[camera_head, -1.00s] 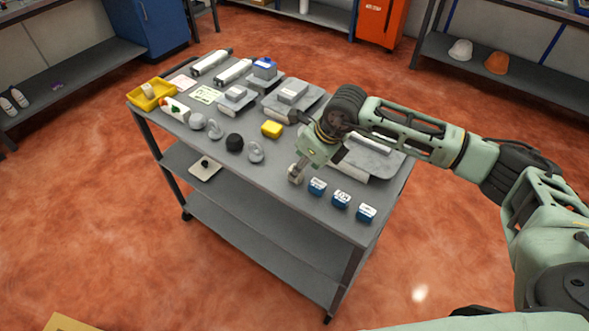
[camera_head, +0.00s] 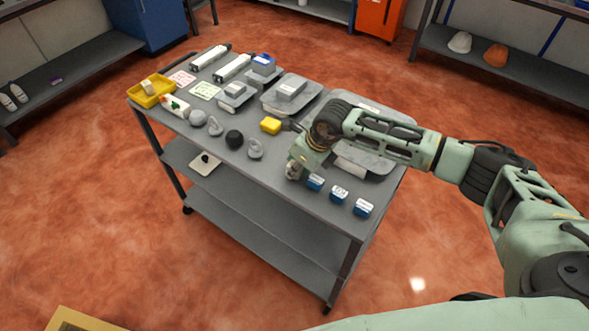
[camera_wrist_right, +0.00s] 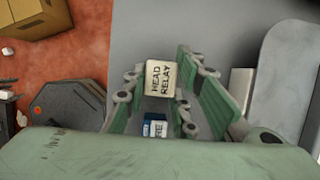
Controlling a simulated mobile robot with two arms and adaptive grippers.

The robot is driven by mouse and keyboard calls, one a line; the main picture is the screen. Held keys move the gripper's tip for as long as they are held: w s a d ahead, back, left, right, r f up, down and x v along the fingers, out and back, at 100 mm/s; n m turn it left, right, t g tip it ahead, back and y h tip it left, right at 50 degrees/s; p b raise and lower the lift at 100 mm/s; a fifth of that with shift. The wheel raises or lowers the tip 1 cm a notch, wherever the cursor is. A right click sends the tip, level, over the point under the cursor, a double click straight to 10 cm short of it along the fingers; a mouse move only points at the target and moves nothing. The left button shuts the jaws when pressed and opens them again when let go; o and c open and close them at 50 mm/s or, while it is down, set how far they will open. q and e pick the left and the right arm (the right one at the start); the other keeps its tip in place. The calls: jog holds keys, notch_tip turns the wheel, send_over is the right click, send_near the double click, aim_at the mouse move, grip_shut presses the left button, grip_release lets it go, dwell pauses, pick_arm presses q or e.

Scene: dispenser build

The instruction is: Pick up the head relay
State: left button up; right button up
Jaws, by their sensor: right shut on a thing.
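The head relay (camera_wrist_right: 160,78) is a small pale block with dark lettering "HEAD RELAY". In the right wrist view it sits between the two fingers of my right gripper (camera_wrist_right: 161,84), which is shut on it. In the head view my right gripper (camera_head: 293,171) points down at the cart's front edge, left of the row of blue-and-white blocks. Its fingers mostly hide the relay there, and I cannot tell whether the relay touches the cart top. My left gripper is not in view.
Blue-and-white blocks (camera_head: 338,194) stand close to the right of the gripper on the grey cart (camera_head: 283,205). A yellow bin (camera_head: 150,101) stands at the far left.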

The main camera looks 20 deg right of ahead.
grip_shut()
jog(key=shift+r, duration=0.1)
